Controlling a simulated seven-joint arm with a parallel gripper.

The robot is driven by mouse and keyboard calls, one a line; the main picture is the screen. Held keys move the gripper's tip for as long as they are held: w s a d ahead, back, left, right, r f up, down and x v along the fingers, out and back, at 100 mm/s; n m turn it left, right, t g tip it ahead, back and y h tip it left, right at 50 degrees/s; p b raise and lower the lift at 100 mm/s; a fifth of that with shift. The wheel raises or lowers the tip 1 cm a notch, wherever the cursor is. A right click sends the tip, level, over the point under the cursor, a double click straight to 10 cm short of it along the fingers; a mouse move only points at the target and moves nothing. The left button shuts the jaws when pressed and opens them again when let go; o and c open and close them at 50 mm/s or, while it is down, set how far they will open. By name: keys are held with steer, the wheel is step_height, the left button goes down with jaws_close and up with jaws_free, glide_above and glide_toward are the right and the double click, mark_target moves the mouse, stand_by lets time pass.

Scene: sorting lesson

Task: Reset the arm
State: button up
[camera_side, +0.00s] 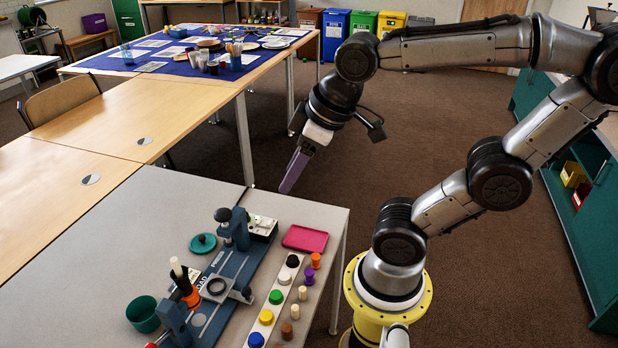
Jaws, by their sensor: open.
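My gripper (293,172) hangs in the air at the end of my arm, just beyond the far right corner of the grey table (331,215). It points down and to the left, with nothing seen between its fingers. It is open, though from this side its fingers overlap and the gap does not show. It is well apart from the objects on the table.
A blue-grey fixture (236,262), a pink tray (305,238), a green bowl (143,314), a green lid (203,243) and a white strip (266,318) with coloured knobs stand on the grey table. Wooden tables (125,110) adjoin it. Floor right of the gripper is clear.

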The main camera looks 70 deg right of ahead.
steer(key=s, duration=0.1)
steer(key=s+f+m, duration=0.1)
steer(key=s, duration=0.1)
steer(key=shift+a+m, duration=0.1)
steer(key=shift+m, duration=0.2)
